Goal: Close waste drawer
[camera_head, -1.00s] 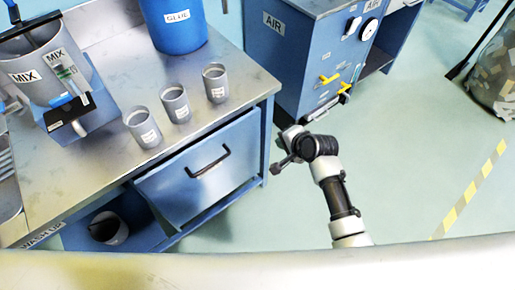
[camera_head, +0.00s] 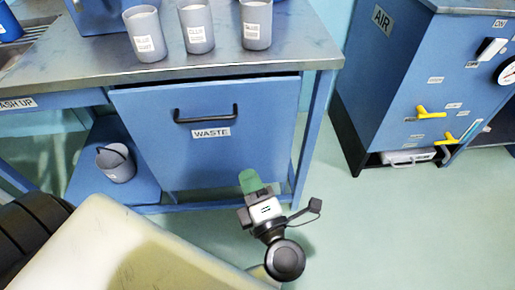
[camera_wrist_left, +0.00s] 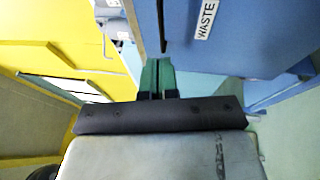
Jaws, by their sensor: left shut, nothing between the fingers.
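The waste drawer (camera_head: 255,145) is a blue front with a black handle (camera_head: 206,114) and a WASTE label, under the metal worktop. A thin dark gap shows along its top edge, so it looks slightly out; how far is hard to tell. My left gripper (camera_head: 250,182) is shut and empty, its green fingertips in front of the lower right part of the drawer front. In the left wrist view the shut fingers (camera_wrist_left: 157,76) point toward the blue drawer front (camera_wrist_left: 235,40). Whether they touch it cannot be told. My right gripper is not in view.
Several grey cups (camera_head: 196,26) stand on the worktop (camera_head: 290,40) above the drawer. A small grey bucket (camera_head: 116,163) sits on the lower shelf to the left. A blue AIR cabinet (camera_head: 385,90) with yellow valves stands to the right. Floor between is clear.

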